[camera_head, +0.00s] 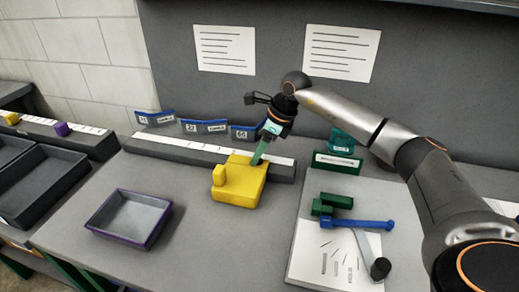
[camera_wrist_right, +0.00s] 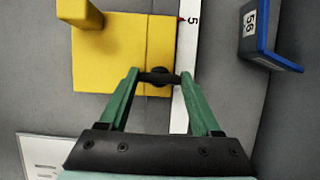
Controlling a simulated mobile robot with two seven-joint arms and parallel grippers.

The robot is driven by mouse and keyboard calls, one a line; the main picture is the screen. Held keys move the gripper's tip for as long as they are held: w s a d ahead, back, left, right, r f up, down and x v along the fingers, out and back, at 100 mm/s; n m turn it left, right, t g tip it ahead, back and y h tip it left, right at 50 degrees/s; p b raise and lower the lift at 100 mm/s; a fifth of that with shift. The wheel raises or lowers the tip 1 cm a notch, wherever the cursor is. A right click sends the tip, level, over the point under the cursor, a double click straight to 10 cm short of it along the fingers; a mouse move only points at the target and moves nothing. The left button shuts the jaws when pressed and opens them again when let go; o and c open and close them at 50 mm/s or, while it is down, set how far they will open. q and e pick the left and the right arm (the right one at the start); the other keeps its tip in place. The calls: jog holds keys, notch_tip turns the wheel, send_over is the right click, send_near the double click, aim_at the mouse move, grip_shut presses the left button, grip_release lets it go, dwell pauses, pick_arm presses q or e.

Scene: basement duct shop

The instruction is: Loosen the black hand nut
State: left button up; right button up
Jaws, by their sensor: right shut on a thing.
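A yellow block (camera_head: 240,192) with an upright part at its left end stands against the grey rail with a white scale strip. The block also shows in the wrist view (camera_wrist_right: 125,60). The black hand nut (camera_wrist_right: 160,77) sits at the edge of the yellow block, beside the white strip. My right gripper (camera_wrist_right: 160,76) has its green fingers on both sides of the nut and is shut on it. My left gripper is in neither view.
A purple-rimmed tray (camera_head: 101,230) stands left of the block. Blue-edged numbered cards (camera_head: 204,127) stand behind the rail. On the right, a blue-handled tool (camera_head: 357,223) and green blocks (camera_head: 332,203) lie by a printed sheet (camera_head: 310,262).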

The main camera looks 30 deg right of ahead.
dwell(0.6)
jog(key=o, duration=1.4)
jog(key=v, duration=1.2)
jog(key=shift+r, duration=0.35)
jog(key=shift+f, duration=0.1)
